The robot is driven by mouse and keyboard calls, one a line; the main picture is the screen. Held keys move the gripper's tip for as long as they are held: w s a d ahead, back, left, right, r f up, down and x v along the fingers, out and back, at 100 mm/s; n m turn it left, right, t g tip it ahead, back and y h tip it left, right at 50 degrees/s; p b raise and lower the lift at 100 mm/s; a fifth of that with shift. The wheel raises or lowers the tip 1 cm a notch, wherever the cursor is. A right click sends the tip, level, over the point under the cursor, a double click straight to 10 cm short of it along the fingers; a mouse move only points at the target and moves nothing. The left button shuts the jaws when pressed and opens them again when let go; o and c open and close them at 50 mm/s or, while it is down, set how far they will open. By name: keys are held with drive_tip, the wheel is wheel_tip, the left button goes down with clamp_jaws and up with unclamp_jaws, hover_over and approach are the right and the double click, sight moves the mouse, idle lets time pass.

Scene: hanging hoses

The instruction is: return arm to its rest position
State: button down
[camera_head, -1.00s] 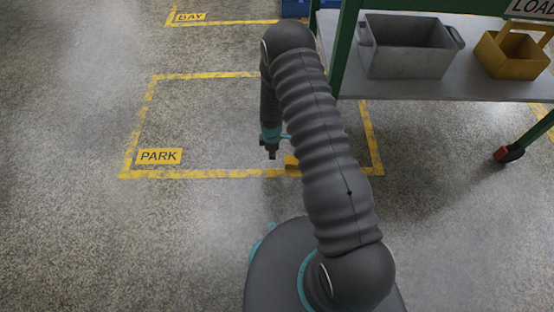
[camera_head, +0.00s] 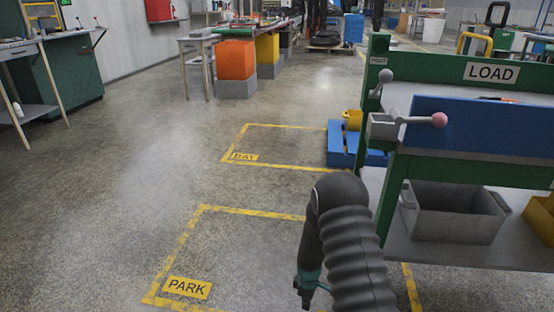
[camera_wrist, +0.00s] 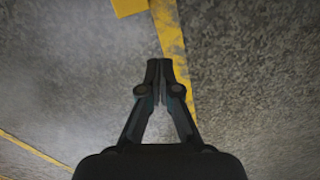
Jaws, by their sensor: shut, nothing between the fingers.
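My arm rises at the lower middle of the head view, bent at the elbow, with the forearm hanging down. My gripper (camera_head: 304,296) hangs at its end, low over the floor by the yellow PARK outline (camera_head: 180,245). In the wrist view my gripper (camera_wrist: 159,65) points at the grey floor with its fingertips together and nothing between them. A yellow floor line (camera_wrist: 172,45) runs beneath the fingertips. The lower part of my arm and my base are out of the head view.
A green rack with a LOAD sign (camera_head: 491,72) stands close on the right, with a grey bin (camera_head: 455,225) on its lower shelf. A blue pallet (camera_head: 345,140) lies beside the BAY outline (camera_head: 245,157). The floor to the left is clear.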

drive_tip(key=s+d+r+m+t+p, duration=0.1)
drive_tip(key=s+r+m, duration=0.3)
drive_tip(key=s+r, duration=0.5)
drive_tip(key=s+d+r+m+t+p, duration=0.2)
drive_tip(key=s+r+m, duration=0.3)
drive_tip(key=r, duration=2.2)
drive_tip(key=s+d+r+m+t+p, duration=0.2)
drive_tip(key=s+r+m+t, duration=0.1)
drive_tip(key=s+r, duration=1)
wheel_tip(320, 180, up, 5)
drive_tip(key=shift+s+r+m, duration=0.15)
drive_tip(key=shift+r+m, duration=0.05)
drive_tip(key=shift+m, duration=0.5)
drive_tip(key=shift+d, duration=0.2)
